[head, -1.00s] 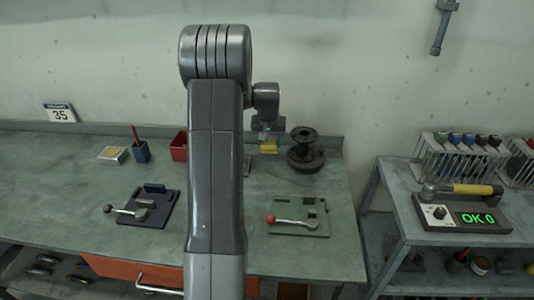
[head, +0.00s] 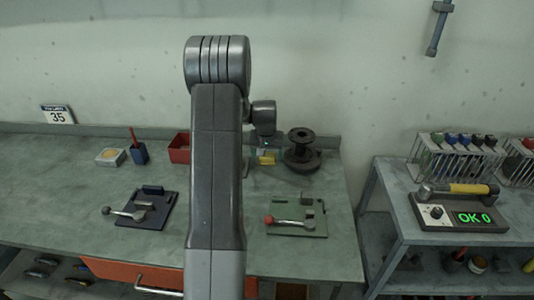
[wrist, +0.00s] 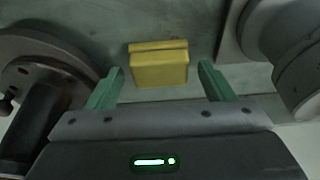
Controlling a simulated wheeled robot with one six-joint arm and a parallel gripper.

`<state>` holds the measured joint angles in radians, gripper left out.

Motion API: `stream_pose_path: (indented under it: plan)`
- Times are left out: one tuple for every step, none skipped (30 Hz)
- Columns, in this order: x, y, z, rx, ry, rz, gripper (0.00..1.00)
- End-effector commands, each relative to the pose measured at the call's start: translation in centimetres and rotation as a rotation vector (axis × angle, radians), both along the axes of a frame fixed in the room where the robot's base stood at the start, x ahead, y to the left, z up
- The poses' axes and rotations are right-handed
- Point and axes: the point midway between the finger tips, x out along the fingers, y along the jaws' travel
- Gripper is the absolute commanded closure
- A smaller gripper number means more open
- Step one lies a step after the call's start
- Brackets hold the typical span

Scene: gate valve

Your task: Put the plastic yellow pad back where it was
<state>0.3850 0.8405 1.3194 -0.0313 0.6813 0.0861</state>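The yellow pad (head: 267,160) is a small block at the back of the workbench, left of the dark spool. In the wrist view the yellow pad (wrist: 159,68) has a raised strip along its far edge and seems to rest on the grey surface. My gripper (wrist: 161,72) is open, with one green finger on each side of the pad and a visible gap to both. In the head view my gripper (head: 265,147) is just above the pad, partly blurred and small.
The dark spool (head: 302,152) stands close right of the pad. A red bin (head: 179,148) is to the left, partly behind my arm. A green plate with a red-knobbed lever (head: 297,222) lies in front. The bench right edge is near the spool.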

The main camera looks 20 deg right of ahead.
Motion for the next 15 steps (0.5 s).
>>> stream_pose_path:
  plan:
    - [0.0, 0.0, 0.0, 0.0, 0.0, 0.0, 0.25]
    - [0.0, 0.0, 0.0, 0.0, 0.0, 0.0, 0.25]
    - [0.0, 0.0, 0.0, 0.0, 0.0, 0.0, 0.25]
    - [0.0, 0.0, 0.0, 0.0, 0.0, 0.0, 0.25]
    - [0.0, 0.0, 0.0, 0.0, 0.0, 0.0, 0.25]
    - [0.0, 0.0, 0.1, 0.0, 0.0, 0.0, 0.25]
    - [0.0, 0.0, 0.2, 0.0, 0.0, 0.0, 0.25]
    - [0.0, 0.0, 0.3, 0.0, 0.0, 0.0, 0.25]
    - [0.0, 0.0, 0.6, 0.0, 0.0, 0.0, 0.25]
    - [0.0, 0.0, 0.7, -0.001, -0.002, 0.0, 0.25]
    - [-0.1, 0.1, 1.0, -0.001, -0.003, 0.0, 0.25]
    - [-0.3, 0.1, 1.5, -0.001, -0.003, 0.0, 0.25]
    - [-0.4, 0.2, 2.0, -0.001, -0.003, 0.0, 0.25]
    - [-0.5, 0.3, 2.5, -0.002, -0.005, 0.0, 0.25]
    - [-0.7, 0.4, 3.1, -0.002, -0.004, 0.0, 0.25]
